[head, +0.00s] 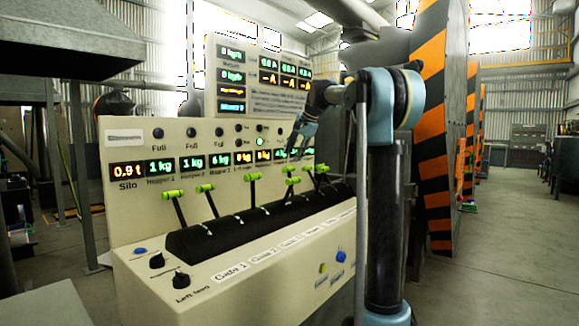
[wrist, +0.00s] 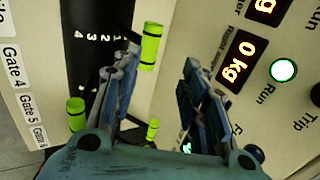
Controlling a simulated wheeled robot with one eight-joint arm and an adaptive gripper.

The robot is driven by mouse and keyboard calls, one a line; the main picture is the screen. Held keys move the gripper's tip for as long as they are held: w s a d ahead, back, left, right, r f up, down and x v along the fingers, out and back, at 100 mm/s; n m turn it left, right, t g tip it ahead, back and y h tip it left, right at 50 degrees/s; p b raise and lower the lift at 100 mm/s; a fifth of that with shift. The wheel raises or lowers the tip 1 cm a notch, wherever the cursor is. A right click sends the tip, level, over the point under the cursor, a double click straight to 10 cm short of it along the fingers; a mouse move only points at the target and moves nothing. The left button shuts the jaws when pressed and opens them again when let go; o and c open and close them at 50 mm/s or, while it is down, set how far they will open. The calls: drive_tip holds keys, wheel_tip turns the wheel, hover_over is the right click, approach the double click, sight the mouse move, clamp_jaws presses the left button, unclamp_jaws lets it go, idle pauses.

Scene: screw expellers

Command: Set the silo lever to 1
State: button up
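The control console (head: 130,215) carries a row of levers with bright green handles on a dark curved housing (head: 205,240). The leftmost lever handle (head: 173,194) stands below the Silo display (head: 127,170), which reads 0.9 t. I cannot tell for sure which lever is the silo lever. My gripper (head: 298,148) is above the right part of the lever row. In the wrist view my gripper (wrist: 165,95) is open, with nothing held between its fingers. One green handle (wrist: 150,47) is just beyond the left finger; another handle (wrist: 76,114) is left of the gripper.
Labels along the housing front include Gate 1 (head: 230,272) and, in the wrist view, Gate 4 (wrist: 10,53). Position numbers mark the housing. A lit green Run lamp (wrist: 284,70) is on the panel. Orange-and-black striped machinery (head: 436,130) stands right; open floor (head: 510,250) lies beyond.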

drive_tip(key=shift+s+a+v, duration=0.1)
drive_tip(key=shift+a+v, duration=0.05)
drive_tip(key=shift+v, duration=1)
drive_tip(key=shift+s+a+v, duration=0.1)
drive_tip(key=shift+v, duration=1.05)
drive_tip(key=shift+d, duration=0.15)
drive_tip(key=c, duration=0.8)
drive_tip(key=shift+s+d+m, duration=0.25)
drive_tip(key=shift+m, duration=0.45)
clamp_jaws()
drive_tip(key=s+d+f+m+y, duration=0.15)
drive_tip(key=s+d+m, duration=0.5)
drive_tip(key=m, duration=1.05)
drive_tip(key=w+a+f, duration=0.6)
drive_tip(key=a+f, duration=0.1)
drive_tip(key=f, duration=0.1)
drive_tip(key=shift+w+f+t, duration=0.35)
drive_tip(key=shift+t, duration=0.05)
